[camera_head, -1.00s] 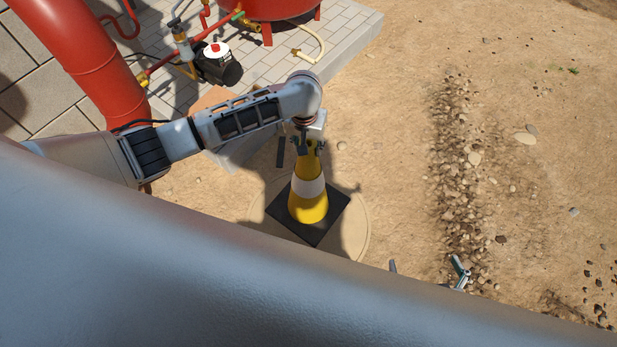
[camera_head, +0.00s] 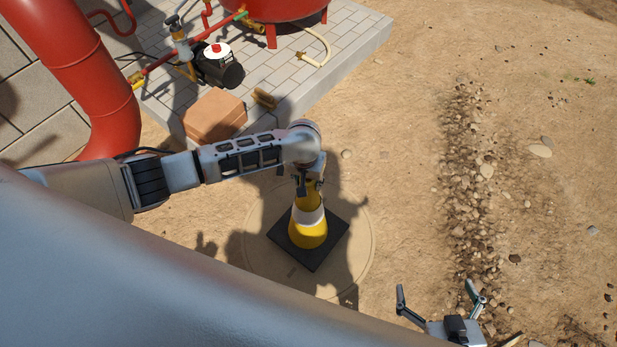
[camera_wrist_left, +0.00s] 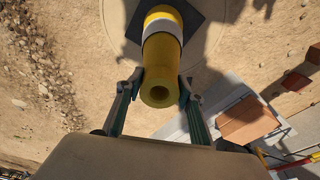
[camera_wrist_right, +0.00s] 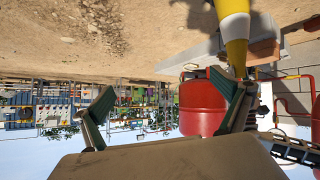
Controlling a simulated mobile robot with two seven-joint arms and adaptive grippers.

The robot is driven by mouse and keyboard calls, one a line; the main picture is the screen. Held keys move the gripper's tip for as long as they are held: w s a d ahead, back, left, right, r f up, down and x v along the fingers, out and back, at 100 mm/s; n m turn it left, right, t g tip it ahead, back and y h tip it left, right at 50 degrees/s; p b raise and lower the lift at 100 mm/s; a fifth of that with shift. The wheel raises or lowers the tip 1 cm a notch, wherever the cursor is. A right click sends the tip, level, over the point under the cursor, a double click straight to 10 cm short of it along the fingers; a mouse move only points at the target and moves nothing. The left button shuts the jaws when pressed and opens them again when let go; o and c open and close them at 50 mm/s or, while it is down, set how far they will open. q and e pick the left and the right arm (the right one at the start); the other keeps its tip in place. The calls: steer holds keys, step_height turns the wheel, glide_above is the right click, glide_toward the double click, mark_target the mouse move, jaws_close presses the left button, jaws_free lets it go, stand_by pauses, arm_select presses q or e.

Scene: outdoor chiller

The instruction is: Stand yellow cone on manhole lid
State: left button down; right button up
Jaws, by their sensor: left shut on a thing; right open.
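The yellow cone (camera_head: 308,232) has a white band and a square black base (camera_head: 332,238). It looks upright, inside the outline of the round, sand-coloured manhole lid (camera_head: 262,258). I cannot tell whether the base touches the lid or hangs just above it. My left gripper (camera_head: 309,186) is shut on the cone's top. The left wrist view shows its fingers on both sides of the cone's hollow tip (camera_wrist_left: 159,93). My right gripper (camera_head: 437,297) is open and empty, apart from the cone, at the lower right. The right wrist view shows part of the cone (camera_wrist_right: 235,35).
A paved slab (camera_head: 352,52) with a red tank (camera_head: 280,8), a pump (camera_head: 218,68) and a brick-coloured block (camera_head: 214,114) lies at the upper left. A thick red pipe (camera_head: 82,60) stands at the left. Stony ground (camera_head: 480,190) lies on the right.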

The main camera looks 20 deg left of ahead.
arm_select(q)
step_height(320, 180, down, 4)
steer(key=shift+s+r+b, duration=0.1)
steer(key=shift+r+b, duration=0.15)
steer(key=shift+b, duration=0.55)
steer(key=shift+f, duration=0.3)
steer(key=shift+w+r, duration=0.2)
steer(key=shift+r, duration=0.05)
arm_select(e)
steer(key=shift+a+f, duration=0.1)
steer(key=shift+a, duration=0.4)
arm_select(q)
steer(key=shift+f, duration=0.15)
arm_select(e)
steer(key=shift+d, duration=0.1)
arm_select(q)
steer(key=c, duration=1.4)
jaws_free()
steer(key=shift+s+f, duration=0.1)
steer(key=shift+c, duration=0.2)
steer(key=shift+o, duration=0.6)
arm_select(e)
steer(key=shift+f, duration=0.1)
